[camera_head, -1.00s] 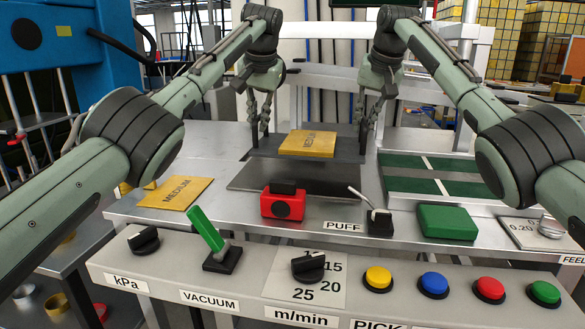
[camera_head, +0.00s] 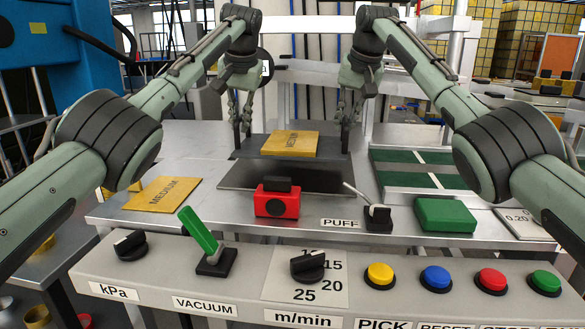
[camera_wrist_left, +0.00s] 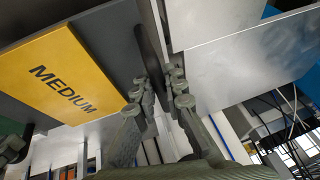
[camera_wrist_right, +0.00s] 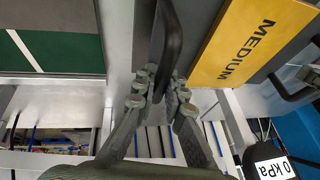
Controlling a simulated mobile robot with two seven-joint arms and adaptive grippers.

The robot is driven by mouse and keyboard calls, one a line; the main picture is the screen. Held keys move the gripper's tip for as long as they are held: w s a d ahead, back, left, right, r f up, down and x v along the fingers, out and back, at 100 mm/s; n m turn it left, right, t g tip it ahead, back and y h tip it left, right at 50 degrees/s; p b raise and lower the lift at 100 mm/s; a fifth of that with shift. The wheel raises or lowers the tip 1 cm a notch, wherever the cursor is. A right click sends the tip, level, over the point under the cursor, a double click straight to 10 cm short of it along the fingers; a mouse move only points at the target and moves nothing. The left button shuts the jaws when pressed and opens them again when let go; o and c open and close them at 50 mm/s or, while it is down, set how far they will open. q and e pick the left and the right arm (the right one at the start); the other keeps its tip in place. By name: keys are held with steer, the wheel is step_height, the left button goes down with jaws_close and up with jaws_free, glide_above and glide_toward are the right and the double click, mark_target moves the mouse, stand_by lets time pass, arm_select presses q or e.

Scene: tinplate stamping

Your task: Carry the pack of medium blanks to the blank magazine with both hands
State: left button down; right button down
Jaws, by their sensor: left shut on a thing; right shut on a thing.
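The pack of medium blanks is a dark grey slab (camera_head: 330,154) with a yellow MEDIUM plate (camera_head: 290,143) on top. It is level at the middle of the head view. My left gripper (camera_head: 241,140) is shut on the dark handle at its left side, which the left wrist view shows at the fingertips (camera_wrist_left: 158,80). My right gripper (camera_head: 350,130) is shut on the right-side handle (camera_wrist_right: 173,40), seen close in the right wrist view. A dark flat area (camera_head: 285,178) shows below the pack; whether it is shadow or plate I cannot tell. I cannot clearly identify the blank magazine.
A red box (camera_head: 277,202), a PUFF lever (camera_head: 376,216) and a green block (camera_head: 445,215) stand in front. A yellow MEDIUM plate (camera_head: 163,194) lies at left. Green belts (camera_head: 415,168) lie at right. The control panel (camera_head: 230,285) runs along the front edge.

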mark_target(242, 144)
arm_select(q)
steer(key=shift+a+r, duration=0.1)
arm_select(e)
steer(key=shift+d, duration=0.1)
